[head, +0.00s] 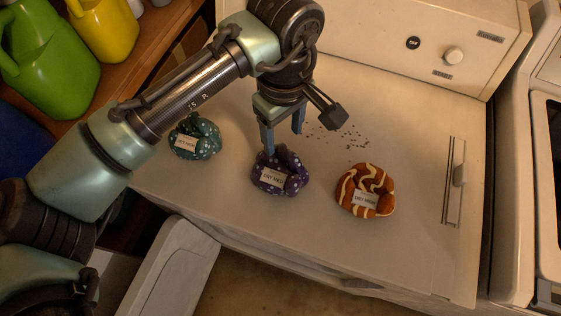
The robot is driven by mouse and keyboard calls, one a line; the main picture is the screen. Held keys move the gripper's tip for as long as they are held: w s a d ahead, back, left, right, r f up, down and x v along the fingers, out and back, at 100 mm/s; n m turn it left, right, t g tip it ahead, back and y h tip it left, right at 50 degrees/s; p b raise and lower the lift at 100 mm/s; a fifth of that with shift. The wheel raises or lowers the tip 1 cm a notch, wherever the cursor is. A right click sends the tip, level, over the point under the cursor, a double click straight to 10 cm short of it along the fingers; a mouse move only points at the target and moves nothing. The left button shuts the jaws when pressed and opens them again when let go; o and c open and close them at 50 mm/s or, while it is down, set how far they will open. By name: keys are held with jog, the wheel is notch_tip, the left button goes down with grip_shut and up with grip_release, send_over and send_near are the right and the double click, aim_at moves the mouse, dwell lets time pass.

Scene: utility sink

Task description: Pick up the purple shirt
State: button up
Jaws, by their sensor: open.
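The purple shirt (284,178) is a bunched bundle with pale dots and a small white label. It lies on the white machine top, between a green bundle and an orange one. My gripper (279,143) is open and points down just above and behind the purple shirt. One finger reaches down close to the shirt's upper left edge; I cannot tell whether it touches. Nothing shows between the fingers.
A green dotted bundle (195,138) lies to the left, and an orange striped bundle (366,191) to the right, on the machine top (400,130). Dark specks (345,136) lie behind. A control panel with a knob (453,56) rises at the back. Watering cans (50,55) stand on a shelf at the upper left.

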aim_at(282, 146)
jog(key=shift+f, duration=1.65)
grip_shut()
